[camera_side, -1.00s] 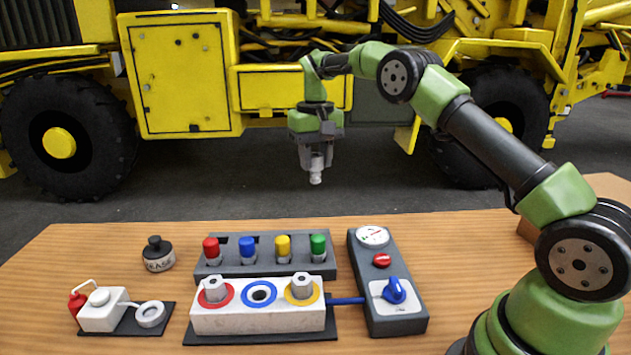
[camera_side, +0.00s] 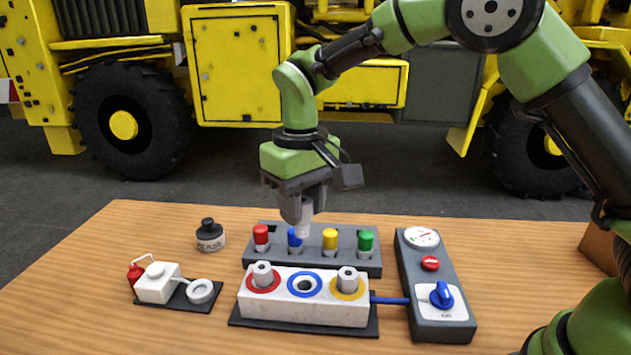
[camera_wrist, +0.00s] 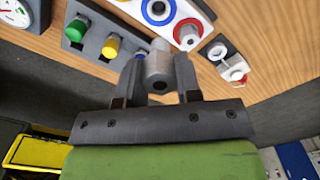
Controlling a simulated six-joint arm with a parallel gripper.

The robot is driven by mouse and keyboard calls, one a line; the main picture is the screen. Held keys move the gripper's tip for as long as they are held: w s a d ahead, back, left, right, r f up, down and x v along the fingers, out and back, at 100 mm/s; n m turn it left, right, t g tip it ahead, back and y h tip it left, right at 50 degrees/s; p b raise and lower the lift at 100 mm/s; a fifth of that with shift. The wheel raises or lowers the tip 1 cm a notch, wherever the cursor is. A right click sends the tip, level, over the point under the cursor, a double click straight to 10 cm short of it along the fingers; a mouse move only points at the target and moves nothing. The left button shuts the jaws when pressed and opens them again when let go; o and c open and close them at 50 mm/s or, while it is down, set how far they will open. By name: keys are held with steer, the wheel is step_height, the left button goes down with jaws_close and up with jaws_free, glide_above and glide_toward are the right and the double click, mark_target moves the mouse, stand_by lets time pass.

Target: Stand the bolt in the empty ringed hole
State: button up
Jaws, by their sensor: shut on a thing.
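My gripper (camera_side: 303,208) is shut on a grey metal bolt (camera_side: 304,230), which points down. The bolt's lower end is in front of the blue-capped peg in the side view, behind the white block (camera_side: 275,306). The wrist view also shows the bolt (camera_wrist: 159,70) between the fingers. The block has three ringed holes. The blue-ringed hole (camera_side: 305,285) in the middle is empty; it also shows in the wrist view (camera_wrist: 157,9). Bolts stand in the red-ringed hole (camera_side: 263,275) and the yellow-ringed hole (camera_side: 347,281).
A grey rack (camera_side: 290,261) with red, blue, yellow and green capped pegs stands behind the block. A control box (camera_side: 443,317) with gauge and blue knob is at the right. A black grease pot (camera_side: 209,236) and a small white unit (camera_side: 157,284) are at the left.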

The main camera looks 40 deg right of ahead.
mark_target(304, 233)
steer(key=shift+d+f, duration=0.1)
steer(key=shift+f, duration=4.35)
steer(key=shift+f, duration=0.95)
steer(key=shift+f, duration=0.75)
steer(key=o, duration=1)
steer(key=shift+r, duration=0.1)
steer(key=shift+r, duration=3.45)
